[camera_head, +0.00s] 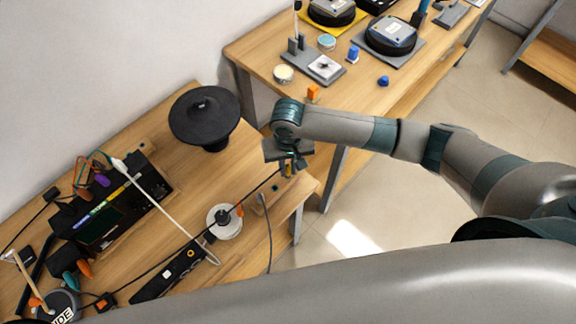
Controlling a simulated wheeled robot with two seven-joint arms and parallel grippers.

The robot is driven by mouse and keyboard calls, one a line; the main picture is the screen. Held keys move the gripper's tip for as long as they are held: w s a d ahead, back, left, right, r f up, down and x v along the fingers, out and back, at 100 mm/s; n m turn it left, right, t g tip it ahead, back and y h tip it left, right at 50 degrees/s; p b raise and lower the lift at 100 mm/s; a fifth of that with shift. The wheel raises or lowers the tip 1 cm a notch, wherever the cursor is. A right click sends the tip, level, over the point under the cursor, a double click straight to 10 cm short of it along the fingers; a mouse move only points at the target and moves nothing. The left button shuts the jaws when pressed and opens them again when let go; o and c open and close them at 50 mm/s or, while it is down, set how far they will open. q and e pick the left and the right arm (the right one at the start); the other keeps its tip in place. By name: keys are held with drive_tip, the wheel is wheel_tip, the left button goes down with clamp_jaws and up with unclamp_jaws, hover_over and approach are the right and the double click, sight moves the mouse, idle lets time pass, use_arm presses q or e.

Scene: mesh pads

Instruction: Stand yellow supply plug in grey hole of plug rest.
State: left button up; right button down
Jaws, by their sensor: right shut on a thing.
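My right gripper (288,166) is above the front right part of the left table and is shut on the yellow supply plug (289,171). Only a small yellow part of the plug shows between the fingers. A thin dark cord runs from near the gripper down to the left across the table. A flat black bar (150,290) with small markings lies at the table's front; it may be the plug rest, but I cannot make out a grey hole. My left gripper is not in view.
A black drum pad (204,113) stands behind the gripper. A white disc (224,231) with a dark centre lies under the cord. The right table (395,98) holds round devices and small blocks.

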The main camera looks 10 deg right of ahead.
drive_tip(key=shift+f, duration=0.8)
drive_tip(key=c, duration=1.6)
unclamp_jaws()
drive_tip(key=shift+r, duration=0.1)
wheel_tip(320, 180, up, 17)
drive_tip(key=b, duration=0.4)
drive_tip(key=shift+r, duration=0.15)
